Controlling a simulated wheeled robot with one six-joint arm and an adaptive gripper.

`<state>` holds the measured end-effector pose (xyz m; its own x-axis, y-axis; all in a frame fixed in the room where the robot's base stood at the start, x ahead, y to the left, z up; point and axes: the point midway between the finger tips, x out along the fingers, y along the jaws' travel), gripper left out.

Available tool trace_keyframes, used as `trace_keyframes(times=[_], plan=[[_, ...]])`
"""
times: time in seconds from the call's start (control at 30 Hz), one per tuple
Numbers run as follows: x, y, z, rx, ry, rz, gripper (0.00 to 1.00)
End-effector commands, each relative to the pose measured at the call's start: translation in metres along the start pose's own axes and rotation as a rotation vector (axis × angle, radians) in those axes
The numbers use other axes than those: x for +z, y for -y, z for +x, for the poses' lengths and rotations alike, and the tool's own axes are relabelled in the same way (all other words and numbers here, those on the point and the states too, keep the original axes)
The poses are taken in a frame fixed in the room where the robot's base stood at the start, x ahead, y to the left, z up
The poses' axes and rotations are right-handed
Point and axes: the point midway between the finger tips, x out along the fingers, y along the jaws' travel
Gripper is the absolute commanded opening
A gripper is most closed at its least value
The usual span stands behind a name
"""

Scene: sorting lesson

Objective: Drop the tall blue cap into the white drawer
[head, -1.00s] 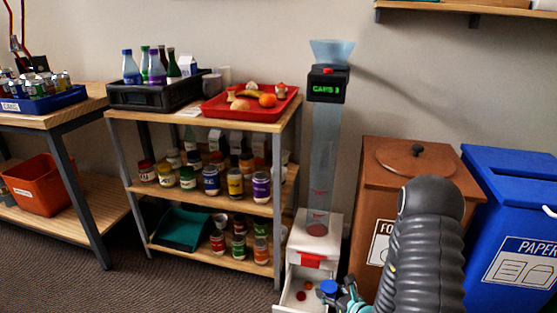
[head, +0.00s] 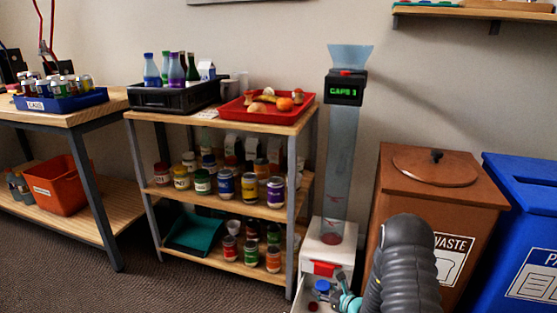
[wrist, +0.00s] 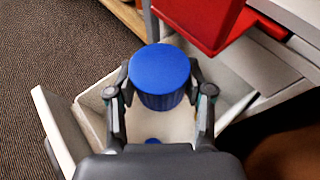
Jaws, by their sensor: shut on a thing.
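My gripper (wrist: 160,88) is shut on the tall blue cap (wrist: 160,72), a ribbed cylinder with a flat top, with one finger on each side. The cap is held upright above the open white drawer (wrist: 62,130), whose walls show around it in the wrist view. A small blue piece (wrist: 152,141) shows in the drawer below. In the head view, the blue cap (head: 322,286) is at the bottom, in front of the white cabinet, beside my gripper (head: 337,294). A dark red cap (head: 312,307) lies in the drawer there. My gripper and arm hide part of the drawer.
A clear tube with a funnel and a display box (head: 344,88) stands on the white cabinet (head: 322,254). The wooden shelf (head: 225,198) with jars is to the left. A brown waste bin (head: 425,215) and a blue paper bin (head: 525,240) are to the right.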

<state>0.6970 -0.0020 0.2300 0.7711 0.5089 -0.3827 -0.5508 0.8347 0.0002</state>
Motion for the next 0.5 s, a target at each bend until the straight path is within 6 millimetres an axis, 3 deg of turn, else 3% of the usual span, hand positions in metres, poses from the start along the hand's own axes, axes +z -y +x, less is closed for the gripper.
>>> trace_keyframes(times=[0.5], plan=[[-0.047, 0.0, 0.019, -0.001, 0.0, 0.001, 0.38]])
